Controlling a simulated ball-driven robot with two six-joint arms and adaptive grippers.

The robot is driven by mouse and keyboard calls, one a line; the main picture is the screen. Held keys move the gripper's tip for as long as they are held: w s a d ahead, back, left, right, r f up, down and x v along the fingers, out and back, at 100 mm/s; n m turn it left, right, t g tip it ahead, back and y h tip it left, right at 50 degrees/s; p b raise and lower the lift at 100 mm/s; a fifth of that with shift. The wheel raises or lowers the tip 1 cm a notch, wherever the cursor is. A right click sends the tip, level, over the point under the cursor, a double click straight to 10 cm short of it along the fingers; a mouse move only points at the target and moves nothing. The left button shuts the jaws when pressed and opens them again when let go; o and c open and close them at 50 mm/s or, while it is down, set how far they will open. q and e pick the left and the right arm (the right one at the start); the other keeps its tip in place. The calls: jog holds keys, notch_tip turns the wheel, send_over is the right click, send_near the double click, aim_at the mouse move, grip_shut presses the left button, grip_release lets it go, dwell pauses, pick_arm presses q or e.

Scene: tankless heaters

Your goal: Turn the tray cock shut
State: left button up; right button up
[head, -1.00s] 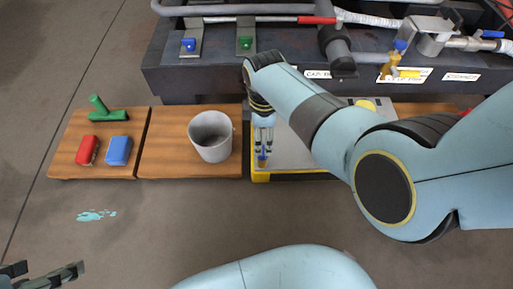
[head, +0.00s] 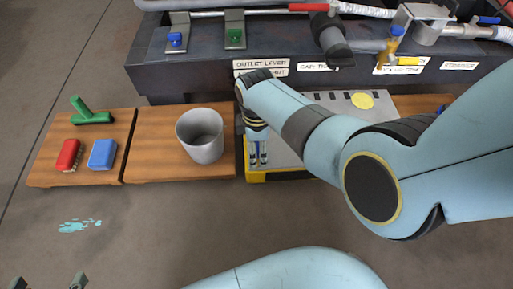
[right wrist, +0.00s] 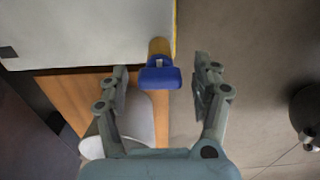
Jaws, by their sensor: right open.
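The tray cock shows in the right wrist view as a blue handle (right wrist: 160,77) on a short brass stem at the tray's corner. The handle lies crosswise to the stem. My right gripper (right wrist: 161,72) is open, one finger on each side of the handle, with visible gaps to both. In the head view the right gripper (head: 258,162) points down at the near left corner of the grey tray (head: 308,170), which has a yellow rim; the cock is mostly hidden there. My left gripper (head: 48,283) is at the bottom left edge, partly cut off, its fingers apart and empty.
A dark pipe bench (head: 200,78) runs behind.

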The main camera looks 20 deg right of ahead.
jog(key=shift+c, duration=0.2)
jog(key=c, duration=1.1)
jog(key=shift+c, duration=0.2)
